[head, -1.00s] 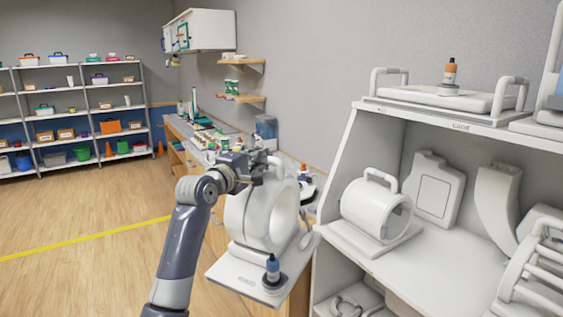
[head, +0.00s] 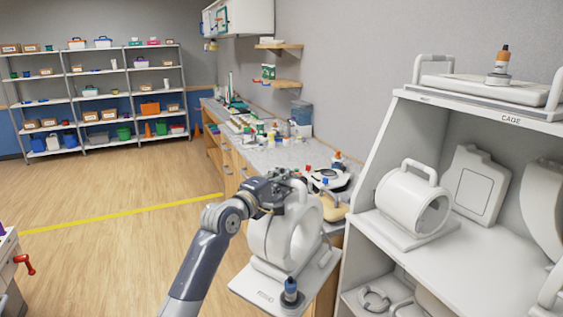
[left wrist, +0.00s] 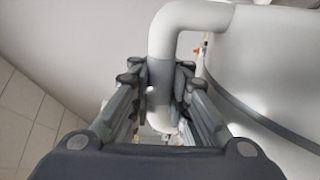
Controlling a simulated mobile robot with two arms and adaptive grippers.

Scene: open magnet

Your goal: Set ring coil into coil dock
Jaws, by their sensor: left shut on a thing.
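The ring coil (head: 268,238) is a thick white ring upright on a flat white base plate, with a blue-topped plug at the plate's front corner. It hangs low at the middle of the head view, in front of the workbench. My left gripper (head: 279,190) is shut on the handle on its top. In the left wrist view the bent grey-white handle (left wrist: 192,17) runs down between the fingers of my left gripper (left wrist: 160,85). The curved white body is at its right. My right gripper is out of view. I cannot pick out the coil dock.
A white cage shelf (head: 440,259) at right holds a handled white cylinder coil (head: 400,205) and panels. The cluttered workbench (head: 285,155) runs along the wall. Stocked shelving (head: 100,98) stands at the back. A unit with a red handle (head: 24,264) is at left. Open floor lies between.

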